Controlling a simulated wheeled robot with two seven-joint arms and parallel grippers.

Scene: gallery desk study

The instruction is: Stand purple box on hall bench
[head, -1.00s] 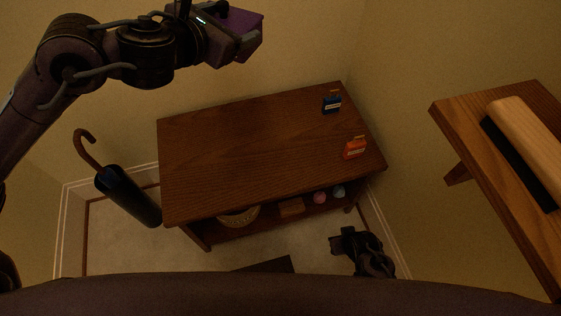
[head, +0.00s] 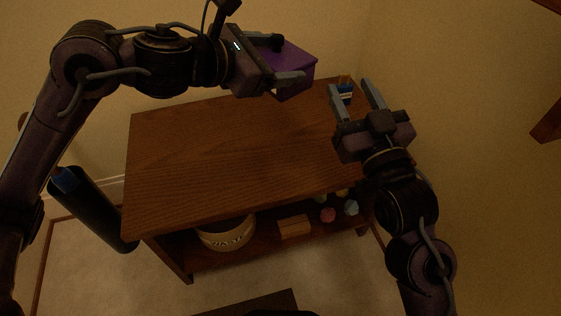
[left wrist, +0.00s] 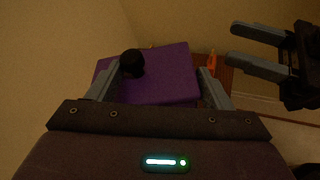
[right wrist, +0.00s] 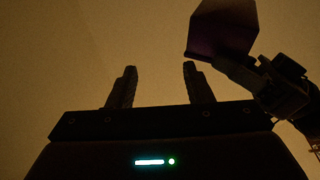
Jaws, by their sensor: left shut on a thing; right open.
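The purple box (head: 295,65) is held by my left gripper (head: 283,60) above the back edge of the brown wooden hall bench (head: 205,150). It also shows between the left fingers in the left wrist view (left wrist: 170,80) and at the upper right of the right wrist view (right wrist: 225,28). Its underside appears clear of the bench top. My right gripper (head: 352,88) is open and empty over the bench's right end, with its fingers pointing to the back. A dark round thing (left wrist: 131,63) overlaps the box in the left wrist view; I cannot tell what it is.
An orange item (left wrist: 212,63) shows in the left wrist view. A basket (head: 227,234) and wooden block (head: 294,227) sit on the lower shelf. The bench's left and middle are bare.

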